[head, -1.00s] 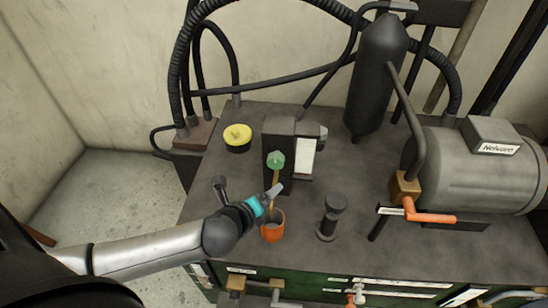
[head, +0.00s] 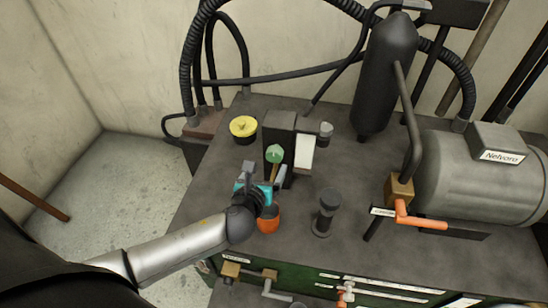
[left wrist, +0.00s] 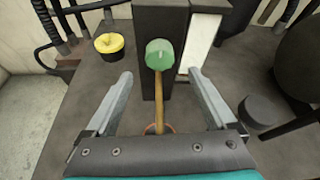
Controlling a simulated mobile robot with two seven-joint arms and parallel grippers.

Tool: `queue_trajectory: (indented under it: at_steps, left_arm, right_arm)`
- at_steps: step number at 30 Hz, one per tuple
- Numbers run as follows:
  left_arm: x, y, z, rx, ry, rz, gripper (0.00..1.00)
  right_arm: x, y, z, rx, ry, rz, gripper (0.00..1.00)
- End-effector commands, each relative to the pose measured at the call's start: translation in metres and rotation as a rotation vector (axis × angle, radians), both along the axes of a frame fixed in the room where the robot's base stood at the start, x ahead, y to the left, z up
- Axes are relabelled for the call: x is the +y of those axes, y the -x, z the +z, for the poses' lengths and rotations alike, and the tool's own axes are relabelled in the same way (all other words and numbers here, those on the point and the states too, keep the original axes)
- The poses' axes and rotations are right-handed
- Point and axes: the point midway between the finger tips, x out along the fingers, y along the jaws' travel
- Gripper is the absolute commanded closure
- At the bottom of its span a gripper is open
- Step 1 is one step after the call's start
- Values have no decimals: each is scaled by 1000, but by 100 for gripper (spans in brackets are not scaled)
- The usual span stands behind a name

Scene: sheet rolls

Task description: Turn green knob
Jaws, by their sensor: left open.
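The green knob (head: 275,153) sits on the front of a dark upright box (head: 277,132), with a thin tan rod running down below it. In the left wrist view the knob (left wrist: 159,54) is centred ahead of my left gripper (left wrist: 161,82). The two fingers are open, one on each side of the tan rod, with the knob just beyond the fingertips and not touched. In the head view my left gripper (head: 266,172) is just below the knob, partly hiding the rod. My right gripper is not in view.
An orange cup-like part (head: 268,222) is under the gripper. A yellow knob (head: 243,126) stands to the left, a black cylinder (head: 327,212) to the right. An orange-handled valve (head: 420,222) and a grey tank (head: 480,178) fill the right side.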

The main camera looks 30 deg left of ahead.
Motion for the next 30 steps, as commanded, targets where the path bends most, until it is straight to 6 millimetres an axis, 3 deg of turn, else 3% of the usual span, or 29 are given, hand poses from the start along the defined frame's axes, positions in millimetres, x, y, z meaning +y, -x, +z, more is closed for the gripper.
queue_trajectory:
  at_steps: [9,15,30]
  left_arm:
    - [10,-48,-20,-1,0,1,10]
    - [13,-67,-28,0,2,1,10]
    - [15,-75,-31,0,2,0,13]
  right_arm:
    - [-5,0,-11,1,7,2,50]
    - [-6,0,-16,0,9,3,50]
    - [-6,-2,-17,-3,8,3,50]
